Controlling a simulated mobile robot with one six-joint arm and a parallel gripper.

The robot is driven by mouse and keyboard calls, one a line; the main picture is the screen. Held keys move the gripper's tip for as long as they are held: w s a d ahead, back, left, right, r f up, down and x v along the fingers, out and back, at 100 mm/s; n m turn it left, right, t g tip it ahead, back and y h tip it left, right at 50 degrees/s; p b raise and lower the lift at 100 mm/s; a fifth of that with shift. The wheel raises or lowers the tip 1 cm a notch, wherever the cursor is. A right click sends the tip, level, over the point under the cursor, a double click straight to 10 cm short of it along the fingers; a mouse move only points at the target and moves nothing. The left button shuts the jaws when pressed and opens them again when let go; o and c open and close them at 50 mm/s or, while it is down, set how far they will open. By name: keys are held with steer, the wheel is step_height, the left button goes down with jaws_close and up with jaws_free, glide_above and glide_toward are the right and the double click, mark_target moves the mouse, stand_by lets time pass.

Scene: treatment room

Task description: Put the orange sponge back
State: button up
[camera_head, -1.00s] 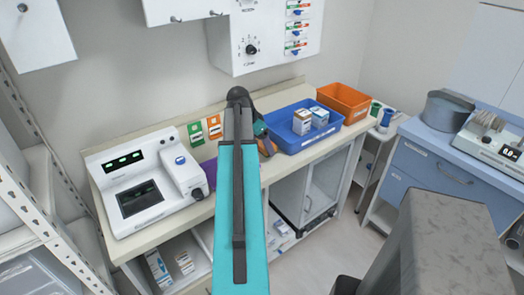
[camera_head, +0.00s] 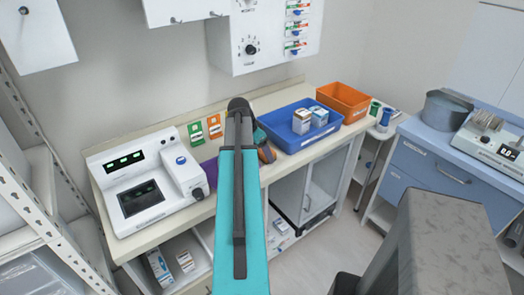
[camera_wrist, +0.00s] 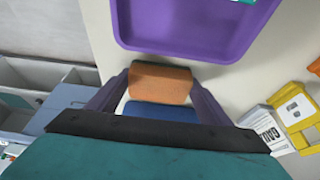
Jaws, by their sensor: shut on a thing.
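The orange sponge (camera_wrist: 161,77) is a small block with a darker far edge, held between the two dark fingers of my gripper (camera_wrist: 159,85) in the wrist view. My gripper is shut on it, above the pale counter and just short of the purple tray (camera_wrist: 185,46). A blue surface (camera_wrist: 161,112) shows between the fingers on the near side of the sponge; I cannot tell what it belongs to. In the head view my arm hides most of the gripper and sponge. A bit of the purple tray shows left of the arm (camera_head: 209,172).
A blue tray (camera_head: 284,145) with two small boxes and an orange bin (camera_head: 343,100) stand right of my arm on the counter. A white device (camera_head: 139,190) stands at the left. In the wrist view, a white box (camera_wrist: 264,128) and a yellow item (camera_wrist: 297,113) lie at the right.

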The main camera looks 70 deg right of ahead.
steer(key=o, duration=1.2)
steer(key=shift+c, duration=0.2)
steer(key=shift+r, duration=0.2)
steer(key=b+v, duration=0.2)
steer(key=v, duration=0.9)
steer(key=shift+a+r, duration=0.2)
steer(key=shift+r, duration=0.15)
steer(key=shift+w, duration=0.2)
